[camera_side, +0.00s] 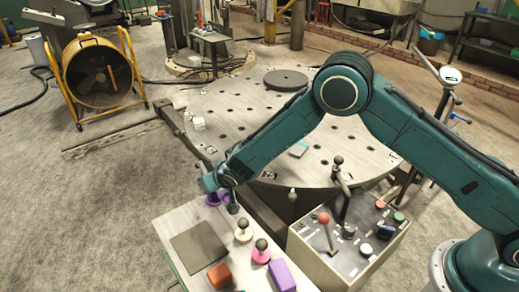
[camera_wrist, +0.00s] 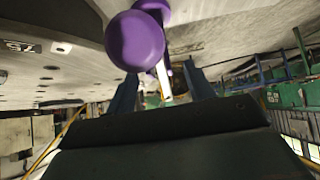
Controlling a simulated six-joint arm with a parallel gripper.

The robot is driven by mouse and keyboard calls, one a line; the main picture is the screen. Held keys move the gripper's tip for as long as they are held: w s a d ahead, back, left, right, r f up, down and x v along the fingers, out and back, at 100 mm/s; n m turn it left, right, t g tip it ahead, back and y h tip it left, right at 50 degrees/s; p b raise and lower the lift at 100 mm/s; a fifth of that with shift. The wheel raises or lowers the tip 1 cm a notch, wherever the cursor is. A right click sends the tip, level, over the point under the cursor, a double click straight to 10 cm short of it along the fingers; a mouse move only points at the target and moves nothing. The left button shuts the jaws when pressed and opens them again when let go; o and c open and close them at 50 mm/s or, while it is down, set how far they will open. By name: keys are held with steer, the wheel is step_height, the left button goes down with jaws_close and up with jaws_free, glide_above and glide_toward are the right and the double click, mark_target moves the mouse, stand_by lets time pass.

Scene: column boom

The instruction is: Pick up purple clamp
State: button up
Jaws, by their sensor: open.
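The purple clamp (camera_side: 214,199) lies at the far left end of the small table, beside the tip of my gripper (camera_side: 232,203). In the wrist view, the clamp (camera_wrist: 136,42) shows as a large rounded purple knob at the top, with more purple behind it. The fingers of my gripper (camera_wrist: 163,88) are apart in that view, and part of the clamp shows near the gap between them. My gripper is open. The side view is too small to tell whether the fingers touch the clamp.
The small table also holds a dark square pad (camera_side: 199,247), an orange block (camera_side: 219,276), a black-knobbed cream piece (camera_side: 243,234), a black-knobbed pink piece (camera_side: 261,254) and a purple block (camera_side: 282,276). A control box (camera_side: 350,245) with levers stands to the right. A large round plate (camera_side: 250,110) lies behind.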

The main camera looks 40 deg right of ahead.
steer(key=shift+x, duration=1.3)
steer(key=c, duration=1.1)
